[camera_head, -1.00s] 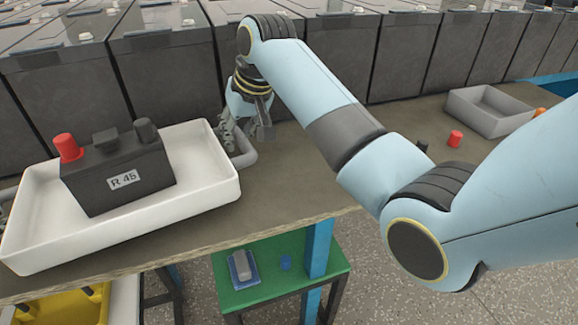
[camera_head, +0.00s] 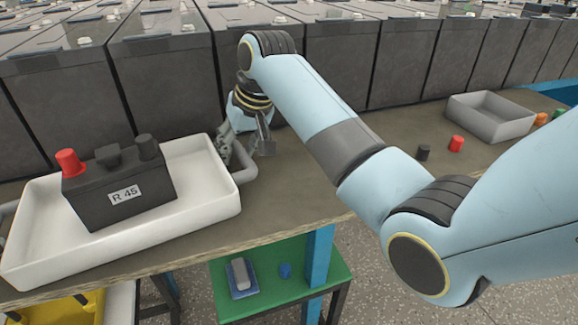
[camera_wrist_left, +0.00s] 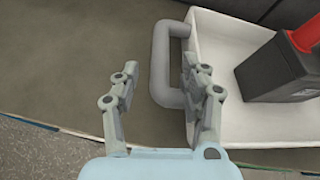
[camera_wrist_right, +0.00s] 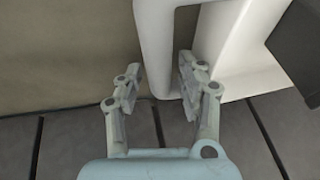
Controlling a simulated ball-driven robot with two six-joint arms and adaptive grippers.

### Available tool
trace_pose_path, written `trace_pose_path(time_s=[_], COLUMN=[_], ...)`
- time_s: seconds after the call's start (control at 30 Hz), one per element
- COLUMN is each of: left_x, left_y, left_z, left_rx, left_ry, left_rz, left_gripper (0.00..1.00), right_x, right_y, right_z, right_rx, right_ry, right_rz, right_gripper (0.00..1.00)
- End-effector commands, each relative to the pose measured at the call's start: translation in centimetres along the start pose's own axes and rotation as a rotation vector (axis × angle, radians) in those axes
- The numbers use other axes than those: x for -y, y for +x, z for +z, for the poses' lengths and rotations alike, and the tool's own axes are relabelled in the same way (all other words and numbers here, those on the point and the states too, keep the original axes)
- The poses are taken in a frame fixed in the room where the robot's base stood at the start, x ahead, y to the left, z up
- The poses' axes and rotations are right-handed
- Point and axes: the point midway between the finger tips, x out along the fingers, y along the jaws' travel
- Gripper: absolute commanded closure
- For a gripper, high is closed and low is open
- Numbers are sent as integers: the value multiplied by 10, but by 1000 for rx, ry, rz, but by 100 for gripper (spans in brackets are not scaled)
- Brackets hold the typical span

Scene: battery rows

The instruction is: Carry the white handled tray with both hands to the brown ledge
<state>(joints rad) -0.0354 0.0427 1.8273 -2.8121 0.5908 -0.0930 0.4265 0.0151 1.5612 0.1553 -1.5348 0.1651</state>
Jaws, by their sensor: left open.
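The white tray (camera_head: 205,195) stands on the brown-grey worktop at the left of the head view, with a grey handle at each end. It holds a black battery (camera_head: 115,190) marked R 45, with one red and one black terminal cap. My right gripper (camera_head: 243,148) is at the right-end handle (camera_head: 245,172). In the right wrist view its open fingers (camera_wrist_right: 157,72) lie either side of that handle (camera_wrist_right: 152,45). In the left wrist view my left gripper (camera_wrist_left: 157,75) is open, its fingers either side of the other handle (camera_wrist_left: 160,65). I cannot make out a separate brown ledge.
A row of large dark batteries (camera_head: 320,75) lines the back of the worktop. A grey bin (camera_head: 490,118), a red cap (camera_head: 456,144) and a black cap (camera_head: 423,153) are at the right. A green lower table (camera_head: 315,272) stands beneath. The worktop between tray and bin is partly behind my right arm.

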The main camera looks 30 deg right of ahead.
Motion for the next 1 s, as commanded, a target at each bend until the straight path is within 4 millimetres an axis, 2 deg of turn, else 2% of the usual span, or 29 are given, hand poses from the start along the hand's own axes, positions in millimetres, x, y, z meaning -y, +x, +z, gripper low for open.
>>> trace_pose_path(time_s=[0.1, 0.3, 0.53, 0.67, 1.0], left_x=[0, -1, -1, -1, 0], left_y=[-30, -67, -84, -84, -84], left_z=[-1, -1, 0, 0, 0], left_rx=[-2, -2, -1, -1, 0], left_ry=[4, 4, 2, 1, 1], left_rz=[1, 1, 1, 1, 1], left_gripper=[55, 55, 55, 55, 55], right_x=[0, 0, 0, 0, 0], right_y=[0, 0, -6, -26, -98], right_z=[0, 0, 0, -1, -1], right_rx=[0, 0, 0, -4, -3], right_ry=[0, 0, 0, -1, 0], right_rz=[-1, -1, -1, -1, 0], right_gripper=[62, 62, 62, 62, 62])
